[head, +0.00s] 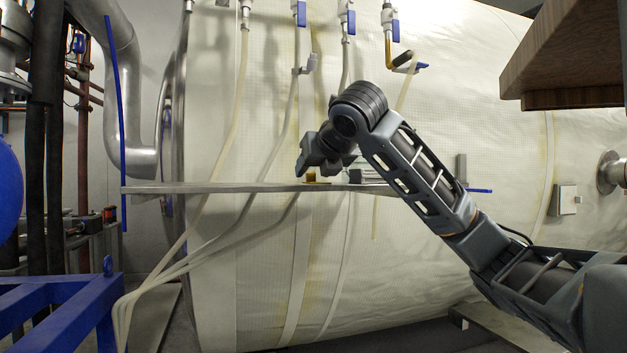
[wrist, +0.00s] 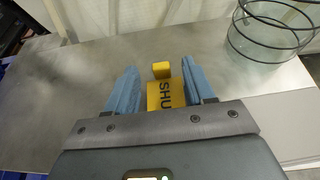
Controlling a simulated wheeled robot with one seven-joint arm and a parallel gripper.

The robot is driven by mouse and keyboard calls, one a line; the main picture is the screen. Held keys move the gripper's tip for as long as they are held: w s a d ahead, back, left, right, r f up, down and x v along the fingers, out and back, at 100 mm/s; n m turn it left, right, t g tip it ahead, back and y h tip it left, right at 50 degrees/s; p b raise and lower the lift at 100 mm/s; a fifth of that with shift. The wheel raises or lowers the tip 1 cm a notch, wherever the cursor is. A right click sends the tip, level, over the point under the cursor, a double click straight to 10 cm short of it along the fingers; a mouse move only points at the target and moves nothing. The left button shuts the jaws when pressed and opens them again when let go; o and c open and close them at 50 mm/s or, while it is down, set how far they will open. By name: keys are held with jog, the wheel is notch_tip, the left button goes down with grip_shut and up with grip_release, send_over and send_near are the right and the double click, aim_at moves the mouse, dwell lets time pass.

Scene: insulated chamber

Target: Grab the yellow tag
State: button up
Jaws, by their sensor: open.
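The yellow tag (wrist: 166,95) lies on a grey shelf (wrist: 60,95) in the wrist view, with dark letters reading "SHU" and a small raised yellow block at its far end. Its near part is hidden behind my gripper's body. My gripper (wrist: 157,82) is open, with one blue finger on each side of the tag; I cannot tell whether they touch it. In the head view, a small yellow piece (head: 311,175) shows on the shelf just below my gripper (head: 303,170), whose fingers are hard to make out there.
A clear glass vessel with dark rings (wrist: 268,35) stands right of the tag. The shelf's edge (head: 220,188) runs in front of a large insulated tank (head: 270,120) with hanging hoses. A wooden overhang (head: 570,50) is at upper right. The shelf left of the tag is clear.

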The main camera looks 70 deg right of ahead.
jog(key=shift+x, duration=0.95)
jog(key=shift+s, duration=0.1)
grip_shut()
